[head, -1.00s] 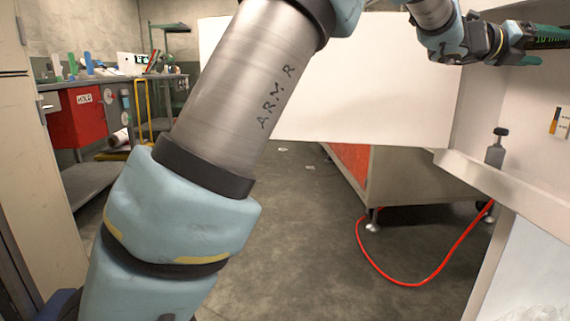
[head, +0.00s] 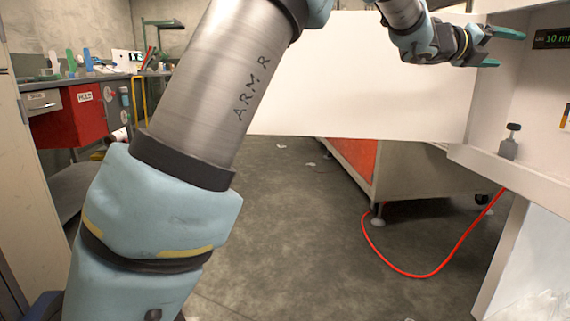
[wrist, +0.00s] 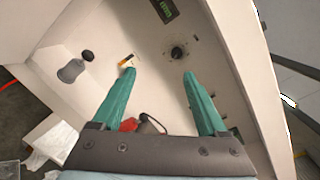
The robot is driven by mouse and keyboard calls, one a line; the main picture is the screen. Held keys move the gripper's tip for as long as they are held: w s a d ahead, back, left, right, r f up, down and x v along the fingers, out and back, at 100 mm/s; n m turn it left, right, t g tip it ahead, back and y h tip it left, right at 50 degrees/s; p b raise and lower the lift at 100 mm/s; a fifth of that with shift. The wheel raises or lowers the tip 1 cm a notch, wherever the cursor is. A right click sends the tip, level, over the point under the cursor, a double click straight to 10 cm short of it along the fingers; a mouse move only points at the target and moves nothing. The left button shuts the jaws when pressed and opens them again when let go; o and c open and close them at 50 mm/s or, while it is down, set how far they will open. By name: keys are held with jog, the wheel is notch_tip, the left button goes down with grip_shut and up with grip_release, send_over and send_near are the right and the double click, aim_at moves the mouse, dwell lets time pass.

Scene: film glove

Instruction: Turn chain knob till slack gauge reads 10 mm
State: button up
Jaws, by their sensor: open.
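The gauge (head: 553,38), a dark display on the white cabinet's inner wall, shows green characters that begin "10 m"; the picture edge cuts off the rest. It also shows in the wrist view (wrist: 166,10), too small to read. A dark round knob (wrist: 178,50) with marks around it sits on the pale panel below the gauge; it looks like the chain knob. My gripper (head: 510,48) is open and empty inside the cabinet, left of the gauge. In the wrist view my gripper's (wrist: 160,74) teal fingers are spread, with the knob beyond their tips, nearer the right one.
A grey post with a dark cap (head: 510,142) stands on the cabinet's ledge; a small orange-and-white label (wrist: 127,61) is near it. A red item (wrist: 129,125) lies between the finger bases. A red hose (head: 440,268) runs over the floor.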

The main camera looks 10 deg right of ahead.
jog(key=w+a+f+n+t+y, duration=0.2)
jog(key=w+a+f+n+t, duration=0.2)
jog(key=w+a+n, duration=0.35)
jog(key=w+a+f+n+t+y, duration=0.35)
jog(key=w+a+n, duration=0.25)
jog(key=w+a, duration=0.3)
jog(key=w+a+f+n+t+y, duration=0.1)
jog(key=w+a+f+n+y, duration=0.15)
jog(key=a+f+n, duration=0.55)
jog(key=w+a+f+n+y, duration=0.2)
jog(key=a+f+n+y, duration=0.15)
jog(key=a, duration=0.85)
jog(key=s+a+f+n+g+y, duration=0.25)
jog(key=s+a+f+n, duration=0.3)
jog(key=a, duration=0.45)
jog(key=s+a+f+n+g+y, duration=0.1)
jog(key=s+a+f+n+y, duration=0.25)
jog(key=a+f, duration=0.45)
jog(key=s+a+f+n+g, duration=0.25)
jog(key=s+a+n, duration=0.2)
jog(key=s, duration=0.35)
jog(key=s+a+f+n+g, duration=0.25)
jog(key=s+a+n, duration=0.2)
jog(key=s, duration=0.35)
notch_tip(320, 180, up, 33)
jog(key=p, duration=3.2)
jog(key=shift+w+a+f+m+t+p, duration=0.2)
jog(key=shift+w+m+t+p, duration=0.1)
jog(key=shift+m, duration=0.1)
